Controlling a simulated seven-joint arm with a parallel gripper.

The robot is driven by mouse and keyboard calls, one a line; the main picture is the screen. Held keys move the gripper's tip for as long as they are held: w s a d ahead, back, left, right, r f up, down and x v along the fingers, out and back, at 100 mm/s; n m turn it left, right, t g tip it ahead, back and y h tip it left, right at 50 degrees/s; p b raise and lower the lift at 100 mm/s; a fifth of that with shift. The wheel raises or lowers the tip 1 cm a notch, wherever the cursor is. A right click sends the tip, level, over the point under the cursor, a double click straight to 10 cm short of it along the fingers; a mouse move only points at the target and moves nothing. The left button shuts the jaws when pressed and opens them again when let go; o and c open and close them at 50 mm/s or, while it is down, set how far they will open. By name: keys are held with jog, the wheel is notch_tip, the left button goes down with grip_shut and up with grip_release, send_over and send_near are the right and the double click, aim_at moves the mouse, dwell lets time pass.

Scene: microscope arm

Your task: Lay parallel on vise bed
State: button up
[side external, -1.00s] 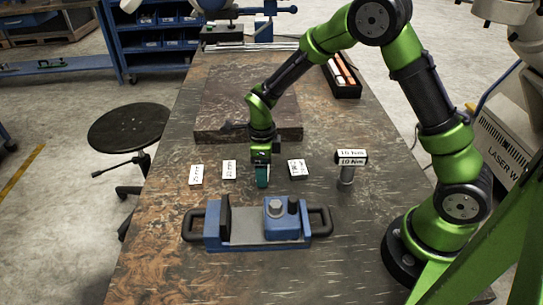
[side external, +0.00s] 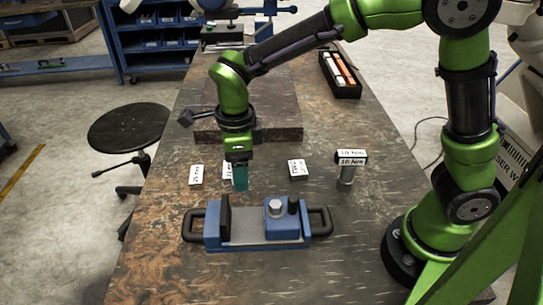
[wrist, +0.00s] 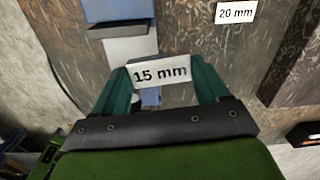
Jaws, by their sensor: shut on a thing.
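My gripper (side external: 240,184) has teal fingers and is shut on a white parallel marked 15 mm (wrist: 161,73), which shows between the fingertips in the wrist view. In the side view the fingers hide this parallel. They hang pointing down on the far side of the vise (side external: 283,228), left of its middle. The vise is blue with a bare grey bed (side external: 245,230), a dark jaw (side external: 224,215) on the left and a blue block with a bolt on the right. Part of the vise (wrist: 125,25) also shows in the wrist view.
White labelled parallels lie beyond the vise: one at left (side external: 196,174), one partly behind my fingers (side external: 226,171), one at right (side external: 298,169). One marked 20 mm (wrist: 235,12) shows in the wrist view.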

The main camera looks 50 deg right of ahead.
jog(key=s+a, duration=0.4)
jog(key=m, duration=0.1)
send_over(247, 225)
notch_tip(247, 225, down, 5)
jog(key=shift+f, duration=2.15)
jog(key=shift+f, duration=0.15)
jog(key=o, duration=1.3)
jog(key=shift+c, duration=0.2)
